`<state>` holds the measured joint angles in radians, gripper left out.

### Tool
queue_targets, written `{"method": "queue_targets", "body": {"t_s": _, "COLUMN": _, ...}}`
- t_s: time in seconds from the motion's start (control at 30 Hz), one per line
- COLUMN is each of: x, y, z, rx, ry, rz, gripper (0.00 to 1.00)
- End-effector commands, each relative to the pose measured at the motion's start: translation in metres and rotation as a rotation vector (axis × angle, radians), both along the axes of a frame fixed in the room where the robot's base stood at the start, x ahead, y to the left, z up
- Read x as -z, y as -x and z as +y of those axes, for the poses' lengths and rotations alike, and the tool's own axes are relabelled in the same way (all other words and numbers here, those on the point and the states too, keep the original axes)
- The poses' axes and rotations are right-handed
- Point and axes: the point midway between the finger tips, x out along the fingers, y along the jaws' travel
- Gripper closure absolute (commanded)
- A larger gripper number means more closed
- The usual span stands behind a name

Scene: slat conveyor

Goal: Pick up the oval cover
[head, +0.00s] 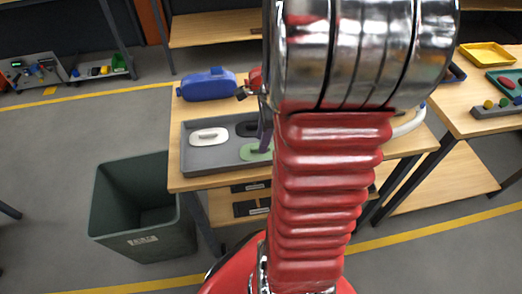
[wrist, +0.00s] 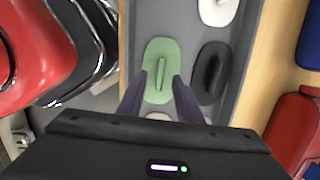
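Oval covers with raised grips lie in a grey tray (head: 207,163) on the wooden table. A green oval cover (head: 257,152) is at the tray's right front, partly hidden by my arm; it also shows in the wrist view (wrist: 164,55). A white oval cover (head: 208,136) and a black oval cover (head: 246,129) lie beside it; the black one shows in the wrist view (wrist: 211,70). My gripper (wrist: 159,80) is open, its two dark fingers on either side of the green cover's grip. I cannot tell whether they touch the cover. Nothing is visibly held.
A blue case (head: 207,85) stands behind the tray. A red object (wrist: 296,132) lies right of the tray. A dark green bin (head: 145,210) stands on the floor left of the table. Another table with a yellow tray (head: 485,55) is at the right.

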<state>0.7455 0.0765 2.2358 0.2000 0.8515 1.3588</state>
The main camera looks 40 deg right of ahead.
Motion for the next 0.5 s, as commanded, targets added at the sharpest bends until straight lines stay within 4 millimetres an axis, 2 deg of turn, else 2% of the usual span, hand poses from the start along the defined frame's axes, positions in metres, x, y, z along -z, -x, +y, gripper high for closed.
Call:
{"method": "queue_targets", "body": {"t_s": 0.1, "x": 0.017, "y": -0.001, "z": 0.002, "rx": -0.001, "ry": -0.002, "rz": 0.003, "gripper": 0.68}}
{"method": "queue_targets", "body": {"t_s": 0.2, "x": 0.026, "y": -0.002, "z": 0.003, "rx": -0.001, "ry": -0.001, "rz": 0.001, "gripper": 0.68}}
{"method": "queue_targets", "body": {"t_s": 0.5, "x": 0.029, "y": -0.002, "z": 0.003, "rx": -0.002, "ry": 0.001, "rz": 0.0, "gripper": 0.68}}
